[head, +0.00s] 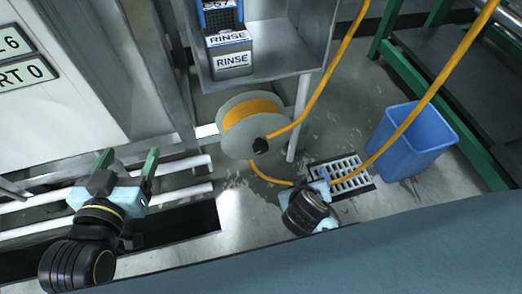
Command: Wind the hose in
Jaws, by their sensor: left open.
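The hose reel (228,142) has pale round flanges and a dark knob (260,146) on its near face. Orange-yellow hose (252,108) is wound on its drum. Loose hose (425,100) runs down from the top right to the floor drain, passes behind my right gripper and curves up under the reel. Another length rises from the reel to the top. My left gripper (130,160) is open and empty, left of the reel and apart from it. My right gripper (324,182) is over the drain's left edge by the hose; its wrist hides its fingers.
A blue bin (412,140) stands right of the floor drain (346,176). A metal shelf (265,72) above the reel holds a box marked RINSE (232,58). White pipes (165,168) run below my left gripper. A green-framed bench (410,75) is at the right.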

